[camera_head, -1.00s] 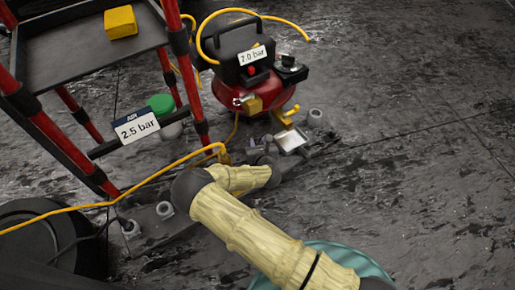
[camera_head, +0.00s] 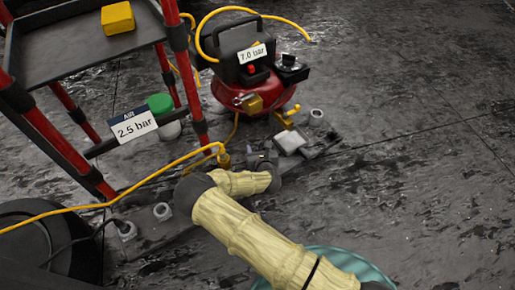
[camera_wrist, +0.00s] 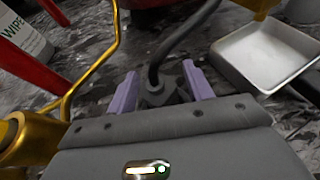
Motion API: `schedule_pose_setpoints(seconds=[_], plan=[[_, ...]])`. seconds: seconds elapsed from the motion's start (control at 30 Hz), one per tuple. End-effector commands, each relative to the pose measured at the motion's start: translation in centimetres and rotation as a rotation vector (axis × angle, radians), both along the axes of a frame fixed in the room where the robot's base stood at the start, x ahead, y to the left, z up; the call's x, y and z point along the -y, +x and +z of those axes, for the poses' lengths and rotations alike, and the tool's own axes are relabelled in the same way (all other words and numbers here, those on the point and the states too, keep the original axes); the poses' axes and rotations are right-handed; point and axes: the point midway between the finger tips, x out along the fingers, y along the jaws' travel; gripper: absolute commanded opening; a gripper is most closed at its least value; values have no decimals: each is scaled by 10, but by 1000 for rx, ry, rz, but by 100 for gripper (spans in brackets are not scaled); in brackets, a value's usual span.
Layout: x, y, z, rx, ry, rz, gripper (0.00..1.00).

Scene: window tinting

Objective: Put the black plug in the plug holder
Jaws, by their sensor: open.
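My gripper (camera_wrist: 160,92) is open in the wrist view, with two lilac fingers pointing away. A dark block with a thick black cable, which looks like the black plug (camera_wrist: 157,97), sits between the fingers, with a visible gap to the right finger. Contact with the left finger cannot be told. In the head view my gripper (camera_head: 262,160) is low, near the floor behind my pale yellow forearm, and the plug is too small to make out there. I cannot tell for sure which thing is the plug holder.
A pale metal tray (camera_wrist: 265,55) lies right of my gripper. The red compressor (camera_head: 255,92) stands behind. A red-legged cart (camera_head: 60,140) stands left, and a yellow hose (camera_head: 110,203) crosses in front of it. Grey round fittings (camera_head: 162,211) stand on the floor. The right floor is clear.

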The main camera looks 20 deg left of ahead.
Motion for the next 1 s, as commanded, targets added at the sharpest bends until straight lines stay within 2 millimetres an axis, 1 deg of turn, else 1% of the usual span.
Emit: schedule_pose_setpoints(seconds=[0.17,0.27,0.43,0.7,0.8,0.9,1.0], plan=[[0,0,5,0,1,0,51],[4,-7,8,-1,-2,-1,51],[14,-28,20,-1,-4,0,51],[36,-72,41,-1,-4,1,51],[43,-86,46,-1,-4,1,51],[48,-94,49,0,-1,0,51],[50,-99,49,-1,-1,1,51]])
